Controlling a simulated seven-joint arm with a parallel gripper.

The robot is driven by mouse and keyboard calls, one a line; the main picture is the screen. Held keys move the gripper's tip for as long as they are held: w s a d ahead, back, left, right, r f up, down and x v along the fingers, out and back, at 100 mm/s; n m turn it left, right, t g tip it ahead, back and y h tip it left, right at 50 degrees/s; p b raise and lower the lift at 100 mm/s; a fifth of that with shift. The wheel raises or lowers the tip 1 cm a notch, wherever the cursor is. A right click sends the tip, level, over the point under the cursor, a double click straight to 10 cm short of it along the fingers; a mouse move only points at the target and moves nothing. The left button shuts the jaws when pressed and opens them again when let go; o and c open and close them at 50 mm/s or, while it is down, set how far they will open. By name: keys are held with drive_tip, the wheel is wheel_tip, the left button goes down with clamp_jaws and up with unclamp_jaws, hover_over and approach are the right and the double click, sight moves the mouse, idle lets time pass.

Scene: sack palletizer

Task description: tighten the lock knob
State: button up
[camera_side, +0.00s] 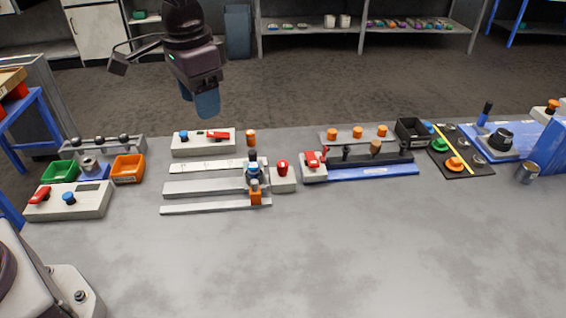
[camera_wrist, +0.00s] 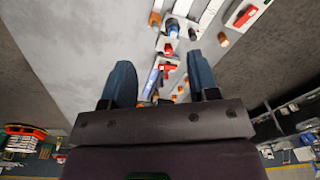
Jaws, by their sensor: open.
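My gripper (camera_side: 199,98) hangs in the air above the back left of the bench, empty, its blue fingers pointing down. In the wrist view its two fingers (camera_wrist: 160,65) stand wide apart with nothing held between them. Below and to the right is a fixture of grey rails (camera_side: 205,187) with a blue, silver and orange carriage (camera_side: 255,186) at its right end. A small black knob (camera_side: 252,155) tops the carriage, and a red knob (camera_side: 283,167) sits on a pale block to its right. I cannot tell which one is the lock knob. My gripper touches neither.
A control box (camera_side: 204,142) with a red switch and an orange post (camera_side: 251,138) stand behind the rails. Green (camera_side: 60,171) and orange (camera_side: 128,168) bins are at left. A blue-based fixture (camera_side: 360,173) stands to the right. The front of the bench is clear.

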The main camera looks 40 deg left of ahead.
sight(283, 163)
drive_tip(key=w+d+f+m, duration=0.2)
drive_tip(key=w+f, duration=0.3)
drive_tip(key=w, duration=0.3)
drive_tip(key=w+d+f+m, duration=0.2)
drive_tip(key=w+f, duration=0.4)
drive_tip(key=w, duration=0.2)
drive_tip(key=shift+g, duration=0.3)
wheel_tip(283, 163, down, 12)
drive_tip(key=shift+w+f, duration=0.1)
drive_tip(key=c, duration=0.9)
